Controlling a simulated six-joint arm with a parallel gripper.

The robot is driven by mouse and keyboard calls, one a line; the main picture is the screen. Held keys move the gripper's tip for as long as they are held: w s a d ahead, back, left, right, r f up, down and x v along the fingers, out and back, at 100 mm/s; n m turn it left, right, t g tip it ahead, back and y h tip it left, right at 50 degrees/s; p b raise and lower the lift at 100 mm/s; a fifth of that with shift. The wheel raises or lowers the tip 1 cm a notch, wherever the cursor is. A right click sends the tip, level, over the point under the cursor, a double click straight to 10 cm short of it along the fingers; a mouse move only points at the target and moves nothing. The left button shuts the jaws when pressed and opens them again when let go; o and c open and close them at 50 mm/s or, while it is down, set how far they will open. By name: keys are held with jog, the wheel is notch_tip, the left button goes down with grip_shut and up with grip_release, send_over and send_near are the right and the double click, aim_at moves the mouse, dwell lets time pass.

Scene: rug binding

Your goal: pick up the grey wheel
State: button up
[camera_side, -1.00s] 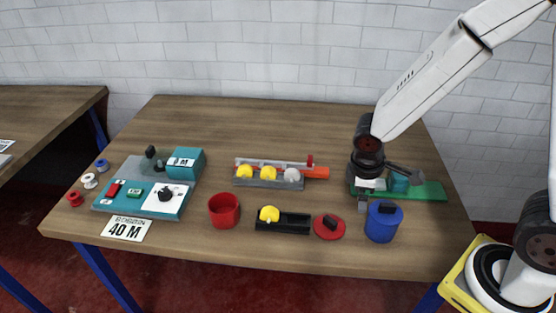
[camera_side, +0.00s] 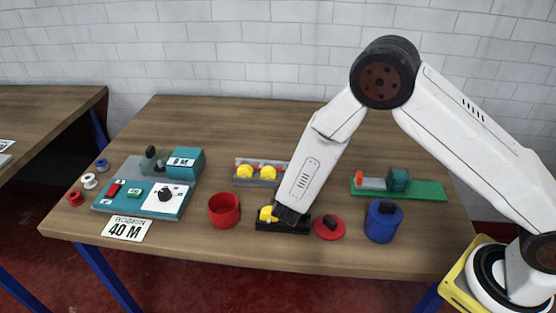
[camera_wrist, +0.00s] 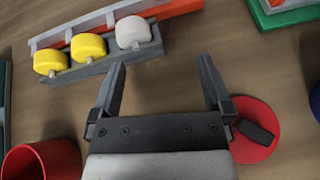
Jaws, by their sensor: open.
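The grey wheel (camera_wrist: 133,32) sits at the right end of a grey rack (camera_wrist: 80,71) in the wrist view, beside two yellow wheels (camera_wrist: 88,46). In the side view my arm hides the grey wheel; the two yellow wheels (camera_side: 257,173) still show. My gripper (camera_wrist: 162,66) is open and empty, its fingers pointing toward the rack side. The wheel lies beyond the left fingertip and not between the fingers.
A red cup (camera_side: 224,211), a red lid (camera_side: 329,228) and a blue container (camera_side: 382,222) stand near the front. A green board (camera_side: 425,191) lies at right, and a teal-grey machine (camera_side: 140,190) at left. The table behind the rack is clear.

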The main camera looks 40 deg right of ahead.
jog(key=shift+w+a+f+n+t, duration=0.3)
jog(key=shift+w+a+n+t, duration=0.15)
jog(key=shift+a+n, duration=0.15)
jog(key=shift+w+a+f+n+t, duration=0.25)
jog(key=shift+w+a+n+t, duration=0.25)
jog(key=shift+a, duration=0.1)
jog(key=shift+x, duration=1.3)
jog(key=shift+d, duration=0.1)
jog(key=shift+y, duration=0.3)
jog(key=shift+x, duration=2.5)
jog(key=c, duration=1.2)
jog(key=shift+r, duration=0.2)
jog(key=shift+c, duration=0.2)
